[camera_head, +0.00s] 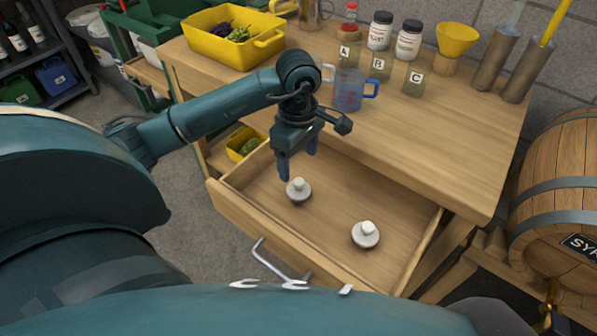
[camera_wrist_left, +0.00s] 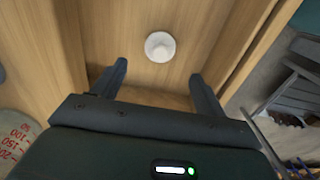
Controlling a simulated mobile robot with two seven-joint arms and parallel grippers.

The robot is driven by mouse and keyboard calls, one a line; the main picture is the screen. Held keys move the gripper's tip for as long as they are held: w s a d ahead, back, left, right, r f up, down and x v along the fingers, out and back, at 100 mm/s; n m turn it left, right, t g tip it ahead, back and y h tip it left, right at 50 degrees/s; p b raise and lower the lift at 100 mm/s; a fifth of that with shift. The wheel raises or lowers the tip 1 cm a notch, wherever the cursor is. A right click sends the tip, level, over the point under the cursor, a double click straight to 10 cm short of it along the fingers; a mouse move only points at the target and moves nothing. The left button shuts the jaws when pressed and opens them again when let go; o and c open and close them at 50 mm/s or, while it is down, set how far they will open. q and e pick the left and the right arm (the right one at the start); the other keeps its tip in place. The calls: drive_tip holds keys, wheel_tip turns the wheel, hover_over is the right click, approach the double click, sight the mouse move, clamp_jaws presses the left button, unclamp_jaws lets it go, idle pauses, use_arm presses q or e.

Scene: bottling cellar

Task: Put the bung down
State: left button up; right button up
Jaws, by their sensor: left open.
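Two pale grey-white bungs with round knobs stand upright, apart, on the floor of the open wooden drawer (camera_head: 330,222). The left bung (camera_head: 298,190) is just below my left gripper (camera_head: 298,166); the right bung (camera_head: 366,235) is nearer the drawer's right end. My left gripper is open, its two fingers pointing down with nothing between them. In the left wrist view one white bung (camera_wrist_left: 160,46) shows beyond the parted fingers of the left gripper (camera_wrist_left: 160,74), clear of both; which of the two it is, I cannot tell for sure. My right gripper is out of view.
The worktop (camera_head: 440,130) above holds a blue-handled measuring jug (camera_head: 348,90), labelled containers, a yellow tub (camera_head: 228,45) and a yellow funnel (camera_head: 456,42). The drawer's middle is clear between the bungs.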

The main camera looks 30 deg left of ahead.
use_arm(q)
drive_tip(key=shift+r, duration=1.75)
